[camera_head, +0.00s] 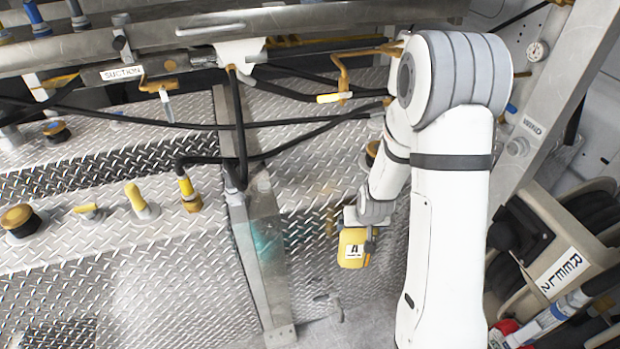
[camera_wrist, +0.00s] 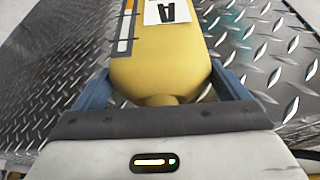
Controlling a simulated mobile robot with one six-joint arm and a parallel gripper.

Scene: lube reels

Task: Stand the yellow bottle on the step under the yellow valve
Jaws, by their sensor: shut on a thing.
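A yellow bottle (camera_head: 350,262) with a white label marked "A" hangs in front of the diamond plate steps. My gripper (camera_head: 369,245) is shut on it. In the wrist view the bottle (camera_wrist: 160,72) lies between the two blue-grey fingers of my gripper (camera_wrist: 165,88), its narrow neck toward the palm. A valve with a yellow lever handle (camera_head: 334,97) is above and left of the bottle in the head view. Several other yellow fittings show, including an upright yellow handle (camera_head: 137,198) at left. I cannot tell whether the bottle touches the plate.
A metal post (camera_head: 262,235) divides the diamond plate (camera_head: 165,285) left of the bottle. Black hoses (camera_head: 310,125) cross above it. A reel with a "REEL 2" sign (camera_head: 562,272) stands at right. The plate at lower left looks clear.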

